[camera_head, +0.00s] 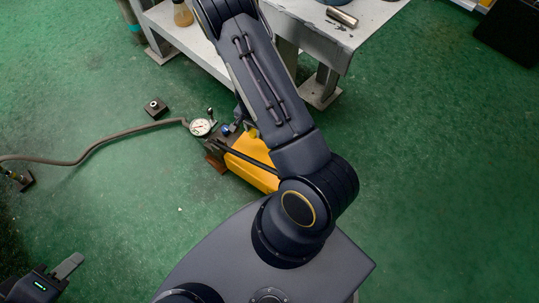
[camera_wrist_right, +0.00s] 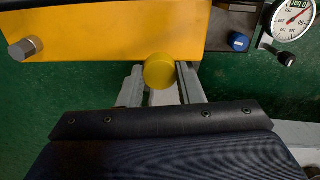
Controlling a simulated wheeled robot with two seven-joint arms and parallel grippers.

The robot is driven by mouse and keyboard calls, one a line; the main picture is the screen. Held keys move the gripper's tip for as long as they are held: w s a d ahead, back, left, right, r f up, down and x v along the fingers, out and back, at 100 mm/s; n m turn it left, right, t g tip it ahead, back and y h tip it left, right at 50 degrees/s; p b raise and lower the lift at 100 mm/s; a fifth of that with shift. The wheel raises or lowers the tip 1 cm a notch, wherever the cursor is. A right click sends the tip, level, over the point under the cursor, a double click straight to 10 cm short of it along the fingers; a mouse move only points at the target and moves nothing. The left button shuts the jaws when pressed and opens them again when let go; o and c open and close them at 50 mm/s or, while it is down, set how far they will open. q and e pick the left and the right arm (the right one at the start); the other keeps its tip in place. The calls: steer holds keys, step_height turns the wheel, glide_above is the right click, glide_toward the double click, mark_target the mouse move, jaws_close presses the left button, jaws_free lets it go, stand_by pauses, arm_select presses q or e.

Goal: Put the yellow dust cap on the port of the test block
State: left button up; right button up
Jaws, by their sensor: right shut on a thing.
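My right gripper (camera_wrist_right: 160,84) is shut on the yellow dust cap (camera_wrist_right: 160,71), a round disc between its two grey fingertips. In the head view my own arm hides most of this gripper. A small dark block (camera_head: 155,107) with a round feature on top stands on the green floor, left of the gauge; it looks like the test block. It is apart from the cap, and I cannot make it out in the wrist view. My left gripper (camera_head: 68,266) is at the lower left corner, with one grey finger showing; its opening cannot be judged.
A yellow pump body (camera_head: 249,160) with a dial gauge (camera_head: 200,127) and a blue knob (camera_wrist_right: 238,41) sits close to my right gripper. A hose (camera_head: 100,143) runs left across the floor. A grey bench (camera_head: 300,22) stands behind.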

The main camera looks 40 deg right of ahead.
steer(key=shift+s+d+f, duration=0.2)
steer(key=shift+d+f, duration=0.15)
steer(key=shift+f, duration=0.4)
steer(key=shift+f+b, duration=0.3)
steer(key=shift+b, duration=0.1)
step_height(320, 180, down, 10)
steer(key=b, duration=0.4)
steer(key=shift+r+b, duration=0.2)
steer(key=shift+b, duration=0.15)
steer(key=shift+f, duration=0.2)
steer(key=o, duration=1)
steer(key=shift+c, duration=0.2)
steer(key=shift+r, duration=0.15)
